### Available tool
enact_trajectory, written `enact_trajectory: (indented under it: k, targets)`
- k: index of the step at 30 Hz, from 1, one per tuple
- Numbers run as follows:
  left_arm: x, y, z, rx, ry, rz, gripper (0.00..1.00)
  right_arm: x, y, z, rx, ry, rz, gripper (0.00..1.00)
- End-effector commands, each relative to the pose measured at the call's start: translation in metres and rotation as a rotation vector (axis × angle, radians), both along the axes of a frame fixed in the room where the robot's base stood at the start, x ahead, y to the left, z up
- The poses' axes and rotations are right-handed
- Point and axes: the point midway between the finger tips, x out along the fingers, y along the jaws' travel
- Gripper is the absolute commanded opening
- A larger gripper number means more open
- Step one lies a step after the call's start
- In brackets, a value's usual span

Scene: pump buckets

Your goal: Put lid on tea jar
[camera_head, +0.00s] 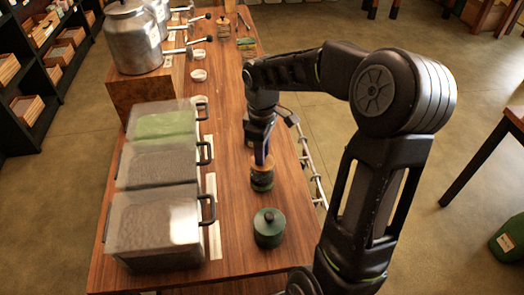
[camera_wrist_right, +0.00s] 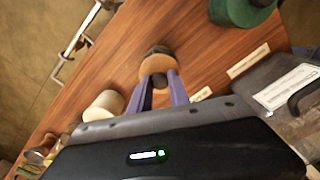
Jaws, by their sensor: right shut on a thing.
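My right gripper (camera_head: 262,158) points down over the table. Its two bluish fingers also show in the right wrist view (camera_wrist_right: 160,92), close together on a round wooden-brown lid (camera_wrist_right: 160,68). Directly below in the head view is a dark green tea jar (camera_head: 262,182), with the brown lid (camera_head: 262,169) at its top. I cannot tell whether the lid rests on the jar or is held just above it. A second green jar (camera_head: 269,229) with a knobbed lid stands nearer the front; part of it shows in the wrist view (camera_wrist_right: 243,10). My left gripper is not in view.
Several clear bins (camera_head: 155,225) with dark handles line the table's left side. Metal canisters (camera_head: 133,40) stand on a wooden box behind them. Small white cups (camera_head: 199,75) sit farther back. A metal rail (camera_head: 313,175) runs along the table's right edge.

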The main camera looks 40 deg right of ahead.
Motion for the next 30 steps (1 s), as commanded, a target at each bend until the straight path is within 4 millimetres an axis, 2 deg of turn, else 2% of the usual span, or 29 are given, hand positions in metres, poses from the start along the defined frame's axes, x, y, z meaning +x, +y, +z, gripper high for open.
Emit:
enact_trajectory:
  k: [9, 10, 15, 19, 25, 30]
  targets:
    - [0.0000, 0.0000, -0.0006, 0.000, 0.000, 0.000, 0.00, 0.0000, 0.0001, -0.0012, 0.000, 0.000, 0.000, 0.06]
    - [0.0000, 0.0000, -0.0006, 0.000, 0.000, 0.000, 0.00, 0.0000, 0.0001, -0.0012, 0.000, 0.000, 0.000, 0.23]
    - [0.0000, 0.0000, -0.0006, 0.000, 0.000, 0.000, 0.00, 0.0001, 0.0001, -0.0011, 0.000, 0.000, 0.000, 0.37]
    - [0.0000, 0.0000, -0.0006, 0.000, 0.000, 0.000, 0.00, 0.0001, 0.0001, -0.0011, 0.000, 0.000, 0.000, 0.48]
    - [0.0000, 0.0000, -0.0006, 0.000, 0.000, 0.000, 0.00, 0.0000, 0.0000, -0.0012, 0.000, 0.000, 0.000, 0.49]
    - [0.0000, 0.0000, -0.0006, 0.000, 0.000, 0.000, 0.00, 0.0001, 0.0001, -0.0012, 0.000, 0.000, 0.000, 0.63]
